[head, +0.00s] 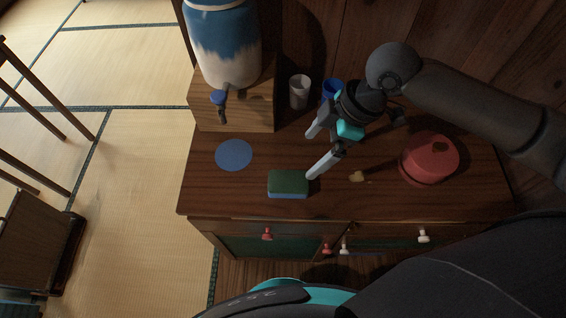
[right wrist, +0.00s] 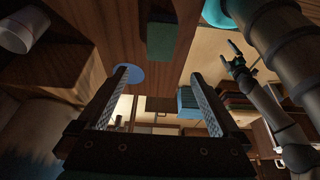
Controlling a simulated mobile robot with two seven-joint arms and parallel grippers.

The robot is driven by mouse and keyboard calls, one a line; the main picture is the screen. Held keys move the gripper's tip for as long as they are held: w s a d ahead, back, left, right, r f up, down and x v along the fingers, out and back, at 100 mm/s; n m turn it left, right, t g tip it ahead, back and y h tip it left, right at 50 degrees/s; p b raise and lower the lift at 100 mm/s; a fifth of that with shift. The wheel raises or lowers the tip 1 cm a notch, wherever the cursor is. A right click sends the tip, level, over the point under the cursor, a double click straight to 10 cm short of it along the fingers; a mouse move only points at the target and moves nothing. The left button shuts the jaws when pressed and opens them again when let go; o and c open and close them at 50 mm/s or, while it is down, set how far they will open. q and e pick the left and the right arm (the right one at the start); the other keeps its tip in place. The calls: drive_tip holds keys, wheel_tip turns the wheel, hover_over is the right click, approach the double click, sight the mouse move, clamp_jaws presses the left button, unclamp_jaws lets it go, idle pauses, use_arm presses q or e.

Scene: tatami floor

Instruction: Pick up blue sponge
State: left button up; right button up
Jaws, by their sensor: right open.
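The sponge (head: 288,192) lies flat near the front edge of the wooden cabinet top, with a dark green upper face and a blue lower layer. In the right wrist view its green face (right wrist: 161,42) shows beyond the fingertips. My right gripper (head: 309,156) is open and empty, above the cabinet top, behind and slightly right of the sponge and apart from it. Its two fingers also show in the right wrist view (right wrist: 159,75). My left gripper (right wrist: 230,57) shows small at the upper right of the right wrist view, too small to judge its jaws.
A blue disc (head: 234,154) lies left of the sponge. A blue-and-white dispenser (head: 222,45) stands on a wooden box (head: 245,107). A white cup (head: 299,91) and blue cup (head: 332,89) stand behind my gripper. A red round container (head: 430,158) and a small yellowish item (head: 357,176) are right.

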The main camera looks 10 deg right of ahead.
drive_tip(key=x, duration=0.2)
drive_tip(key=b+x, duration=0.1)
drive_tip(key=x, duration=0.1)
drive_tip(key=shift+s+a+f, duration=0.15)
drive_tip(key=shift+f, duration=0.2)
drive_tip(key=b, duration=0.1)
hover_over(290, 181)
drive_tip(key=d, duration=0.1)
drive_tip(key=f, duration=0.4)
drive_tip(key=shift+s, duration=0.3)
drive_tip(key=shift+a+f, duration=0.1)
drive_tip(key=shift+f, duration=0.35)
drive_tip(key=x, duration=0.1)
drive_tip(key=b+x, duration=0.1)
drive_tip(key=x, duration=0.1)
drive_tip(key=b+x, duration=0.1)
drive_tip(key=shift+d+f, duration=0.3)
drive_tip(key=shift+f, duration=0.05)
drive_tip(key=shift+w+a+f, duration=0.15)
drive_tip(key=shift+f, duration=0.2)
use_arm(q)
drive_tip(key=s+f, duration=0.1)
drive_tip(key=f, duration=0.1)
drive_tip(key=s+f, duration=0.2)
drive_tip(key=shift+s+a+f, duration=0.1)
drive_tip(key=shift+s+f, duration=0.2)
drive_tip(key=shift+s+g, duration=0.15)
drive_tip(key=shift+g, duration=0.15)
